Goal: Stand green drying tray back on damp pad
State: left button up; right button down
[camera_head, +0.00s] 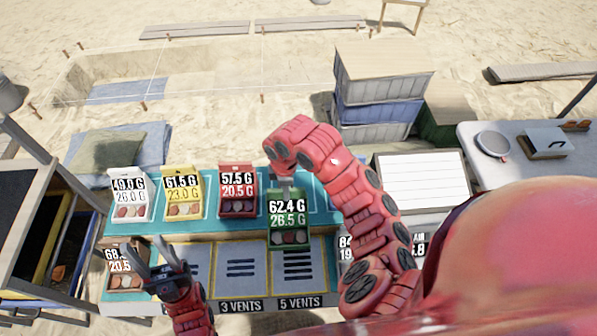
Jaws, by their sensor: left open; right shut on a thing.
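The green drying tray (290,222) has a label reading 62.4 G and 26.5 G, with several round pieces at its lower end. My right gripper (286,186) is shut on its upper edge, partly hidden under the red arm. The tray overlaps the front edge of the teal pad strip (195,226) and the board below; I cannot tell whether it touches them. White (131,196), yellow (183,194) and red (238,191) trays stand in a row on the teal strip. My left gripper (166,252) is open and empty at the table's front left.
A brown tray (124,272) is beside the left gripper. Marked front panels read 3 VENTS (240,306) and 5 VENTS (299,302). Stacked crates (372,115) and a white-topped box (422,176) stand behind at right. A dark wooden rack (28,215) borders the left.

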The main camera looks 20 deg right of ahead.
jog(key=w+d+f+b, duration=0.2)
jog(key=w+d, duration=0.1)
jog(key=w, duration=0.3)
jog(key=w+d+f+b, duration=0.2)
jog(key=w+d+f, duration=0.1)
jog(key=w, duration=0.3)
jog(key=shift+w, duration=0.4)
jog(key=c, duration=0.8)
grip_release()
jog(key=shift+r, duration=0.2)
